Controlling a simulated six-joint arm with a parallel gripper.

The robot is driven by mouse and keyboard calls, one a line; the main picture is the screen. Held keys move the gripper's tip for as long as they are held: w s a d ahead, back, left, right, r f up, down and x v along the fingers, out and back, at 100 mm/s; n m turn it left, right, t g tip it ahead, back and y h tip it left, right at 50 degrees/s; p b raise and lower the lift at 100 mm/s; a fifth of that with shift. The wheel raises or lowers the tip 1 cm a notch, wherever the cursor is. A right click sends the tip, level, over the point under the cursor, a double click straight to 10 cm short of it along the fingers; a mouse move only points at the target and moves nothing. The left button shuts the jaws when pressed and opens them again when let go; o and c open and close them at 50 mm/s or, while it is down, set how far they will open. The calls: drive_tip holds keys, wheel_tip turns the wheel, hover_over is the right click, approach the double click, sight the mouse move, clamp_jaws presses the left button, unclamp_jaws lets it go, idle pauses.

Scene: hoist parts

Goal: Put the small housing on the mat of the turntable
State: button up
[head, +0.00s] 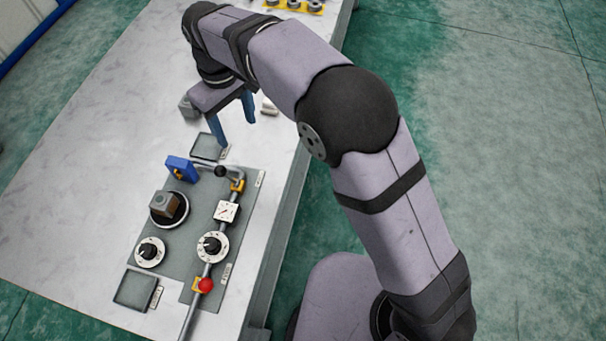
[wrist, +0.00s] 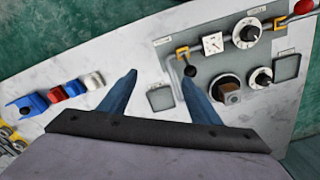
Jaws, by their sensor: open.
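The small housing (head: 164,205), a grey-brown block, sits on the dark round top of the turntable (head: 182,217), which has a pale rim. The housing also shows in the wrist view (wrist: 231,92), right of my gripper, on the dark turntable (wrist: 221,82). Its underside and the mat beneath it are hidden. My gripper (head: 235,133) is open with nothing between its blue fingers. It is above the table, beyond the turntable in the head view and clear of the housing. In the wrist view, my gripper (wrist: 160,76) points towards bare table beside a square dark pad (wrist: 161,98).
A blue bracket (head: 180,169) stands close behind the turntable. A pipe with a gauge (head: 227,211), dial (head: 212,246) and red knob (head: 205,285) runs along its right. Another dial (head: 149,252) and square pad (head: 135,290) are nearer. Red, blue and white parts (wrist: 75,88) lie far left in the wrist view.

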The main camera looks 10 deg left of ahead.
drive_tip(key=w+d+m, duration=0.2)
drive_tip(key=d+m, duration=0.1)
drive_tip(key=d, duration=0.8)
drive_tip(key=w+d+m, duration=0.2)
drive_tip(key=d+m, duration=0.1)
drive_tip(key=d, duration=0.9)
drive_tip(key=s+d+f+m, duration=0.2)
drive_tip(key=s+d, duration=0.4)
drive_tip(key=d, duration=0.3)
drive_tip(key=s+d+f+m, duration=0.3)
drive_tip(key=s+d, duration=0.3)
drive_tip(key=d, duration=0.3)
drive_tip(key=shift+s+m, duration=0.35)
drive_tip(key=shift+m, duration=0.45)
